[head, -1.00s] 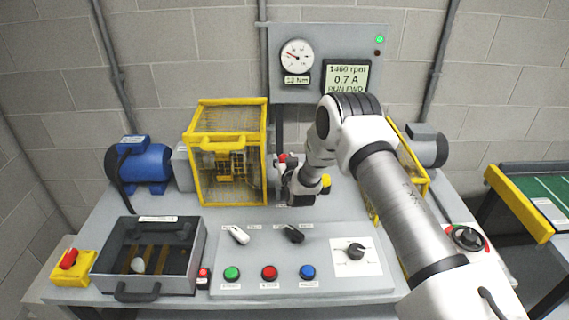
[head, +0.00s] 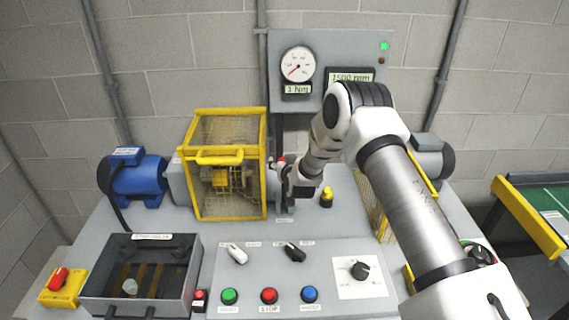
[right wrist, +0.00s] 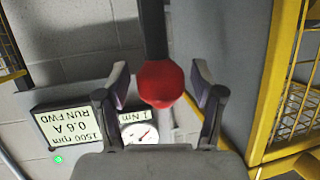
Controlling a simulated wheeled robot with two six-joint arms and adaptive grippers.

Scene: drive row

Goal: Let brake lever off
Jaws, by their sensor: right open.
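The brake lever's red knob (right wrist: 160,84) is in the right wrist view, on a dark shaft. My right gripper (right wrist: 158,92) is open, with a finger on each side of the knob and a gap at both sides. In the head view the right gripper (head: 290,188) is low beside the yellow cage, and a small red bit of the lever (head: 281,160) shows just above it; most of the lever is hidden. The gauge (head: 298,64) reads 1 Nm. The display (right wrist: 70,124) reads 1500 rpm, 0.6 A, RUN FWD. My left gripper is not in view.
The yellow mesh cage (head: 228,127) stands left of the gripper, and another yellow guard (right wrist: 285,85) is close by on the other side. A blue motor (head: 137,178), an open grey box (head: 190,283) and a control panel with buttons (head: 230,275) fill the bench.

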